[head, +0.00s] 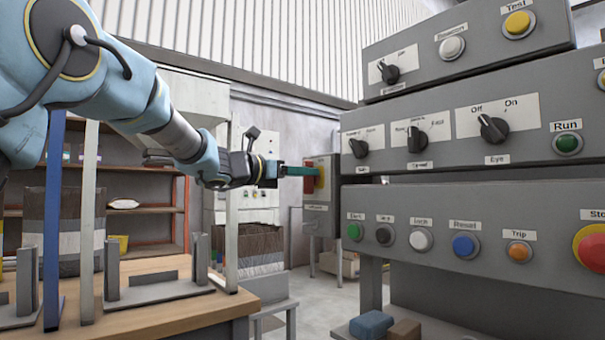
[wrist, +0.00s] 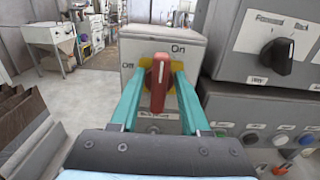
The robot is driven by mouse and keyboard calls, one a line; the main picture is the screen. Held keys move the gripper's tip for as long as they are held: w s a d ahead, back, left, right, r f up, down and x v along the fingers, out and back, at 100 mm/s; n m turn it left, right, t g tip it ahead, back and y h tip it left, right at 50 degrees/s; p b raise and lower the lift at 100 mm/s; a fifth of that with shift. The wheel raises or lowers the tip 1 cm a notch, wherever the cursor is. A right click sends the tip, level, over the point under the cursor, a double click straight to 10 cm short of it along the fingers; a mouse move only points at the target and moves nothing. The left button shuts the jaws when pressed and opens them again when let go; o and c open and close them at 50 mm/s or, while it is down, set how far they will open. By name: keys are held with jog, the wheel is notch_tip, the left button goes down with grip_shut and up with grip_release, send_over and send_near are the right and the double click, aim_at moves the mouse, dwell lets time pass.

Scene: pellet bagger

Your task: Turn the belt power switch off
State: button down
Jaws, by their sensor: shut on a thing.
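The belt power switch is a red handle (wrist: 158,90) on a yellow plate (wrist: 147,76), on the front of a small grey box (wrist: 190,47). "Off" is printed to its left and "On" above it, slightly right. The handle stands nearly upright, its white mark pointing up towards "On". My gripper (wrist: 160,76) has its teal fingers on both sides of the handle, shut on it. In the head view my gripper (head: 306,171) reaches the grey box (head: 322,220) from the left. The label below the handle is partly hidden.
A large grey control panel (head: 440,185) with knobs and buttons stands close at right of the box. A wooden table (head: 170,315) with metal brackets is at left. Shelves (head: 140,185) stand behind.

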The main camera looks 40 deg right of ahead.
jog(key=shift+n, duration=0.3)
jog(key=shift+w+f+n+p, duration=0.2)
jog(key=shift+n+p, duration=1.05)
jog(key=shift+n, duration=1.6)
jog(key=shift+w+f+n+p, duration=0.25)
jog(key=shift+n+p, duration=0.95)
jog(key=shift+n, duration=1.7)
jog(key=shift+w+f+n+p, duration=0.2)
jog(key=shift+n+p, duration=1.05)
jog(key=shift+n, duration=1.6)
jog(key=c, duration=0.7)
grip_release()
jog(key=a, duration=0.7)
jog(key=a+b, duration=0.1)
jog(key=a, duration=0.2)
jog(key=shift+w+a, duration=0.3)
jog(key=shift+a, duration=0.1)
